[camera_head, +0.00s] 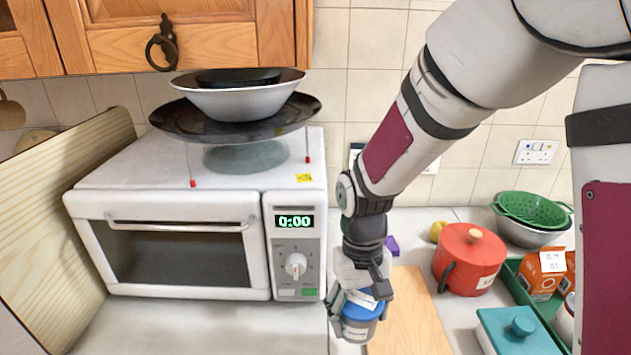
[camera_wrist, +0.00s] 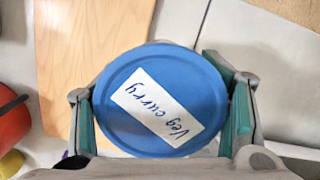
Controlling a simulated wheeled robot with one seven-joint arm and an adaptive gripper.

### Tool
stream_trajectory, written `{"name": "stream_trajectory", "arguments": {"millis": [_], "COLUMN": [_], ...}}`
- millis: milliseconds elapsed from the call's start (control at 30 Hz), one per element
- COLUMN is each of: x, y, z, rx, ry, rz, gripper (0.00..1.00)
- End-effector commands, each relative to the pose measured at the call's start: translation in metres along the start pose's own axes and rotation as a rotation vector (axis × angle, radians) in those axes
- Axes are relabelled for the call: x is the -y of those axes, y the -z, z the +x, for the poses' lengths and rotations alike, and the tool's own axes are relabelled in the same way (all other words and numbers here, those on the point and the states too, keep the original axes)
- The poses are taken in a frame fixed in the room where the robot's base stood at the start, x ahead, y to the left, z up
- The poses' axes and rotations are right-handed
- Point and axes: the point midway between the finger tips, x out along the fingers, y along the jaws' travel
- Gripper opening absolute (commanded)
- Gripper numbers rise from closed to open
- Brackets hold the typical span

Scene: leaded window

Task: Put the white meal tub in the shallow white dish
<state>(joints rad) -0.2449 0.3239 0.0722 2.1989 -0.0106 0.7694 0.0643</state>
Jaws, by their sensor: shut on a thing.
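My gripper (camera_head: 360,322) is shut on a round tub (camera_head: 357,331) with a pale body and a blue lid. In the wrist view the tub's lid (camera_wrist: 118,128) carries a white label reading "Veg curry", and a finger presses on each side. The tub appears upright, held in front of the microwave's right side, by the left edge of a wooden board. A white bowl (camera_head: 240,101) stands on a dark round plate on top of the microwave, with a black object in it. I cannot tell whether this bowl is the shallow white dish; no other clear dish shows.
The microwave (camera_head: 180,240) fills the left, with a tall wooden panel (camera_head: 60,230) beside it. The wooden board (camera_head: 410,325) lies right of my gripper. A red pot (camera_head: 468,262), green colander (camera_head: 533,208), teal-lidded box (camera_head: 515,333) and green tray (camera_head: 540,305) crowd the right.

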Motion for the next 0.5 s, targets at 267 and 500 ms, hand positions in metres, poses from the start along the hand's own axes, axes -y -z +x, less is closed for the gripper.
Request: {"name": "stream_trajectory", "arguments": {"millis": [267,500], "x": [-0.069,-0.132], "y": [0.092,0.142], "z": [-0.014,-0.019], "rx": [-0.003,-0.003], "ry": [0.020,0.029], "rz": [0.133,0.224], "gripper": [0.21,0.21]}}
